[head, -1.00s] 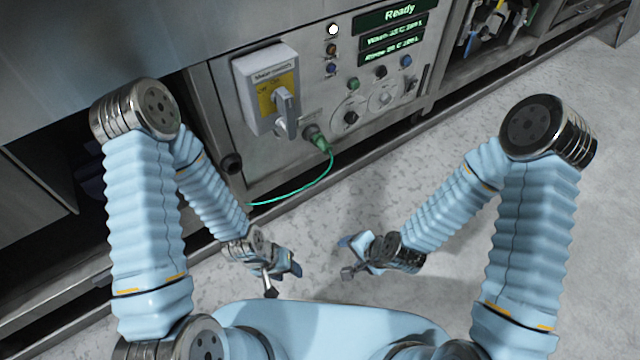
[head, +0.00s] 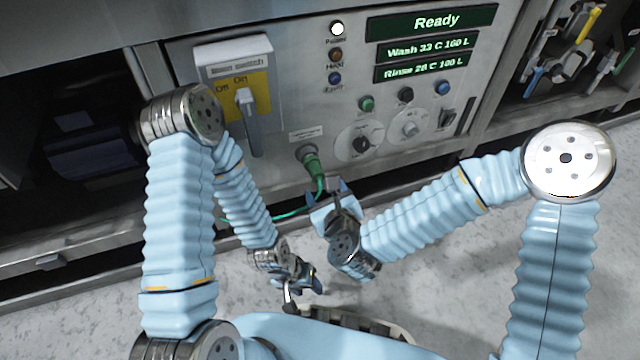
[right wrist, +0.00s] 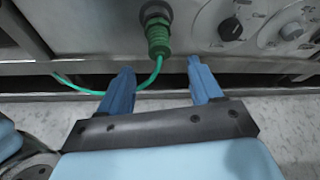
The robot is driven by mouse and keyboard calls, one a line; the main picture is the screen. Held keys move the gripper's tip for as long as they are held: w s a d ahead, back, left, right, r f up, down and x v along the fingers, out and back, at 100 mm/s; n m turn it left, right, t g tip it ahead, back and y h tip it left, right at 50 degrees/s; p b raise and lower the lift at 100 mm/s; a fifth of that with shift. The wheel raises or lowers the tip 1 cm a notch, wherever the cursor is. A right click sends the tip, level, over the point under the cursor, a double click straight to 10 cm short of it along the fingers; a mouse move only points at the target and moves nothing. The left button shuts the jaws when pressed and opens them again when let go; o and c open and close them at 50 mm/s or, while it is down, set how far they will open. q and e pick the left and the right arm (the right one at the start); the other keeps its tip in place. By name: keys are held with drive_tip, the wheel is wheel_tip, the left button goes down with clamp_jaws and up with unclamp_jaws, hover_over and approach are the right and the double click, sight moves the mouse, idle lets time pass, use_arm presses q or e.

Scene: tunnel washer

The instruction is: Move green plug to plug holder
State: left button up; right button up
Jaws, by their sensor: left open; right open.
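The green plug (head: 312,163) sits in a socket on the washer's control panel, with a green cable hanging from it. In the right wrist view the plug (right wrist: 158,38) is ahead of and above my right gripper's fingers. My right gripper (head: 328,190) is open and empty, just below the plug and apart from it; its two blue fingers (right wrist: 160,85) show spread in the wrist view. My left gripper (head: 303,292) is open and empty, low in the head view, away from the panel. I cannot make out a plug holder for certain.
The control panel carries a main switch box (head: 240,95), knobs (head: 362,145) and displays (head: 436,22). A bay with hanging tools (head: 565,50) is at the upper right. A dark opening (head: 80,140) is at the left. Grey floor (head: 440,285) is clear in front.

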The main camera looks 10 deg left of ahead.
sight(319, 179)
drive_tip(key=x, duration=0.7)
drive_tip(key=shift+w+a+f+b, duration=0.1)
drive_tip(key=shift+w+a+b, duration=0.05)
drive_tip(key=shift+w+b, duration=0.2)
clamp_jaws()
drive_tip(key=shift+s, duration=0.15)
idle(0.4)
drive_tip(key=shift+s+d+b, duration=0.35)
drive_tip(key=shift+s+d, duration=0.3)
drive_tip(key=shift+s, duration=0.35)
drive_tip(key=shift+s+d+b, duration=0.35)
drive_tip(key=shift+s+d, duration=0.35)
drive_tip(key=shift+s, duration=0.25)
